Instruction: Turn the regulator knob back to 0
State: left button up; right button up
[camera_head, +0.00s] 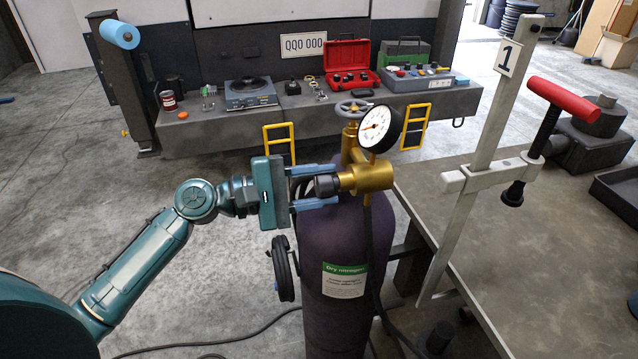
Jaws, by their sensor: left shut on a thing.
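A dark purple gas cylinder (333,246) with a green and white label stands upright at the middle. A brass regulator (368,178) sits on its top, with a round white gauge (379,129) facing me and a grey handwheel (353,108) above. The black regulator knob (326,186) sticks out to the left of the brass body. My left gripper (318,187) comes in from the left, its two blue fingers above and below the knob, shut on it. The gauge reading is too small to tell. My right gripper is not in view.
A large clamp (486,165) with a red handle and a tag marked 1 stands at the right, by a workbench (540,260). A black hose runs down the cylinder's front. Behind, a truck bed (230,135) carries a red toolbox (347,65). Open floor lies left.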

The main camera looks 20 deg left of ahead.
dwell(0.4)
pick_arm(q)
jog(key=o, duration=1)
jog(key=shift+s+a+f, duration=0.1)
jog(key=shift+s+a, duration=0.15)
jog(key=shift+a, duration=0.15)
jog(key=shift+b+v, duration=2.15)
jog(key=shift+v, duration=4)
